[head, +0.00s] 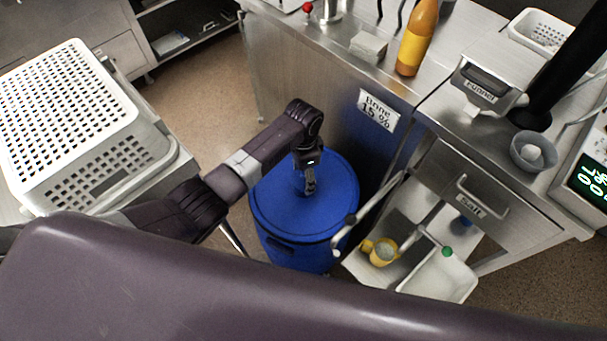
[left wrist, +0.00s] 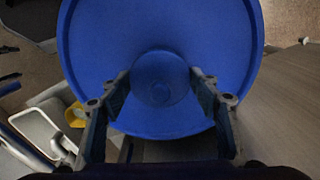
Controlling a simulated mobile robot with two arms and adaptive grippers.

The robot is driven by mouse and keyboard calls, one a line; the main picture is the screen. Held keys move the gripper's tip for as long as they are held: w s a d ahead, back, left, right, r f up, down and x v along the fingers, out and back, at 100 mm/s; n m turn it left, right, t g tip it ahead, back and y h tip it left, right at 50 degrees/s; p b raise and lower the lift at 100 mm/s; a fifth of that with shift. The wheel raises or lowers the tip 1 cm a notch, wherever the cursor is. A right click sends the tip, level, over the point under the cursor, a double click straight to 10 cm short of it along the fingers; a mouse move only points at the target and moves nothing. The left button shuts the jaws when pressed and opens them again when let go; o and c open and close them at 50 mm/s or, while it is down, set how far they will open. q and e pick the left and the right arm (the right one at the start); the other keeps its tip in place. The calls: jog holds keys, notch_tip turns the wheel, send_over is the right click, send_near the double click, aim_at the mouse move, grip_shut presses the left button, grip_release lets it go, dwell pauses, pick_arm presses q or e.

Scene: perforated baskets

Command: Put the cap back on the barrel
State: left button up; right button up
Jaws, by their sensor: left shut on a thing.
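The blue barrel (head: 300,255) stands on the floor beside the steel counter. The round blue cap (head: 283,205) is over the barrel's top in the head view; whether it is fully seated or slightly raised I cannot tell. My left gripper (head: 308,188) reaches down to the middle of the cap. In the left wrist view the cap (left wrist: 100,50) fills most of the picture, and the gripper's fingers (left wrist: 160,92) are on both sides of its round central knob, shut on it. My right gripper is not in view.
A white perforated basket (head: 75,120) stands at the left. The steel counter (head: 345,75) is behind the barrel, with an orange bottle (head: 417,40) on it.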

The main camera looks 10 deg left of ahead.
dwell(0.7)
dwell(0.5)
pick_arm(q)
jog(key=shift+f+p, duration=0.15)
jog(key=shift+p, duration=0.45)
dwell(0.5)
jog(key=o, duration=1.2)
jog(key=shift+o, duration=0.6)
jog(key=o, duration=0.4)
jog(key=shift+c, duration=0.2)
